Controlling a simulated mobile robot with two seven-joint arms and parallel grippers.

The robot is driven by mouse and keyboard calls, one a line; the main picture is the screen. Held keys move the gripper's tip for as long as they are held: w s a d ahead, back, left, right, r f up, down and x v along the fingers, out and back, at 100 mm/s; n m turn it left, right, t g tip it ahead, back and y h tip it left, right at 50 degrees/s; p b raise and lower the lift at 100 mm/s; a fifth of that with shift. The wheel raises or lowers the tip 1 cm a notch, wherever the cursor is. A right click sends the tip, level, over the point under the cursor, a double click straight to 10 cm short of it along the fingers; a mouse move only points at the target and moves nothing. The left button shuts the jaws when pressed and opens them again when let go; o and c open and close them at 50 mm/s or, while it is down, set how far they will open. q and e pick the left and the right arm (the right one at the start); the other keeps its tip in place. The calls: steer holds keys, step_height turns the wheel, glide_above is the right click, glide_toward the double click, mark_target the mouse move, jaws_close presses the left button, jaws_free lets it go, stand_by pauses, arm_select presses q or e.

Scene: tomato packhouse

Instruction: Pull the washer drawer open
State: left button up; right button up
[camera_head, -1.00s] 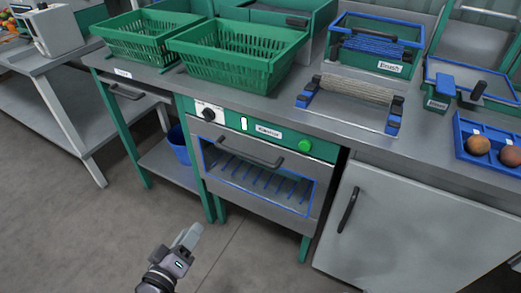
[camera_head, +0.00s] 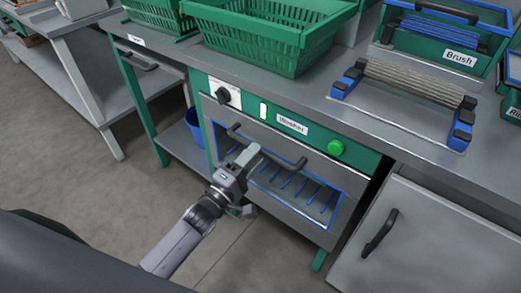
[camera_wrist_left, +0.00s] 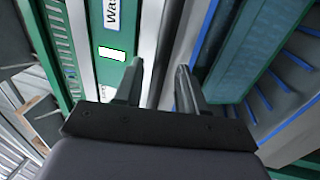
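The washer (camera_head: 292,124) has a green front panel with a label, a dial, a lit indicator and a green button. Below it the grey washer drawer (camera_head: 318,226), with a blue-rimmed window, looks closed. Its dark bar handle (camera_head: 285,156) runs along the upper front. My left gripper (camera_head: 246,154) is at the handle's left part and hides some of it. In the left wrist view its two fingers (camera_wrist_left: 159,77) are apart, close to the drawer front. My right gripper is not in view.
Green baskets (camera_head: 268,35) and a brush unit (camera_head: 437,50) stand on the grey counter above. A grey cabinet door (camera_head: 435,245) is to the right. A blue bin (camera_head: 188,140) sits on a shelf at left. The floor (camera_head: 90,190) in front is clear.

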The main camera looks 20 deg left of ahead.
arm_select(q)
steer(key=shift+x, duration=1.5)
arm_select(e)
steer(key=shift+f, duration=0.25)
